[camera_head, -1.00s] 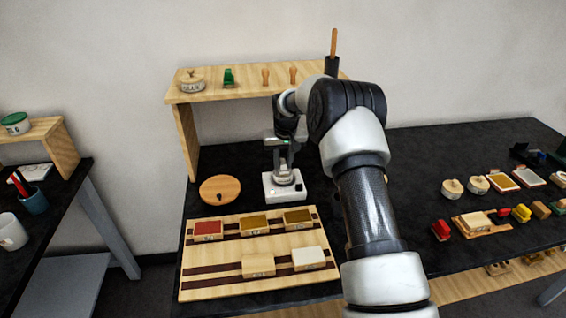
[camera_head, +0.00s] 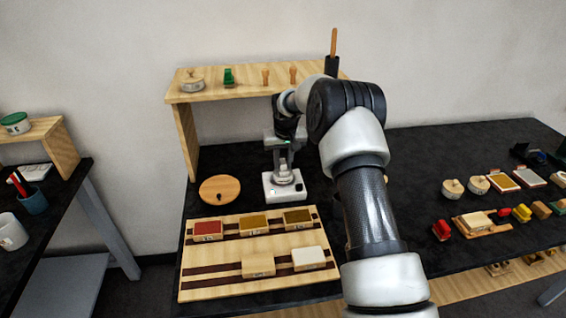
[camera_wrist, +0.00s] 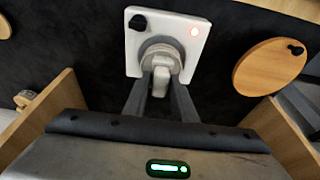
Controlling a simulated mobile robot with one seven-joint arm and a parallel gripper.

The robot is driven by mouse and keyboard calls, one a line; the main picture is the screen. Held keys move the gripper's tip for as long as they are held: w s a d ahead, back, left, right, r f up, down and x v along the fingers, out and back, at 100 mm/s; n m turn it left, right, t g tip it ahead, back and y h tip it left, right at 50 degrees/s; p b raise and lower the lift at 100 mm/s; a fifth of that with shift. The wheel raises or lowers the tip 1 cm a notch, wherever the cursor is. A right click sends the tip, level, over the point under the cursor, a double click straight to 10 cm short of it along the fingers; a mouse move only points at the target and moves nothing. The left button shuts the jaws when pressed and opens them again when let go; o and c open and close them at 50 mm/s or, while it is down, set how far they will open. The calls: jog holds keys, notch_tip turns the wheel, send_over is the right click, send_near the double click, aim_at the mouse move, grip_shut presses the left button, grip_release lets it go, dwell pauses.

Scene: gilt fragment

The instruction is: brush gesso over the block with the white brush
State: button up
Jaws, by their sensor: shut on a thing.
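My gripper (camera_wrist: 161,95) is shut on a small pale piece (camera_wrist: 161,72) at the round pale pot or lid (camera_wrist: 160,52) on the white hot plate (camera_wrist: 136,60). In the head view my gripper (camera_head: 284,168) points down over the white hot plate (camera_head: 272,192). A white-topped block (camera_head: 309,258) and a plain wooden block (camera_head: 258,265) sit in the front row of the striped board (camera_head: 205,288). A red-topped block (camera_head: 207,229) and two gold-brown-topped blocks sit behind. I cannot make out a white brush.
A round wooden lid (camera_head: 220,190) lies left of the hot plate. A wooden shelf (camera_head: 215,93) behind carries a labelled tub (camera_head: 190,82), a green item and a dark holder (camera_head: 332,67) with a wooden handle. Several small items crowd the table's right; its middle is partly behind my arm.

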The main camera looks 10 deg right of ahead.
aim_at(283, 161)
jog(key=shift+r+p, duration=1.7)
jog(key=shift+r, duration=1.8)
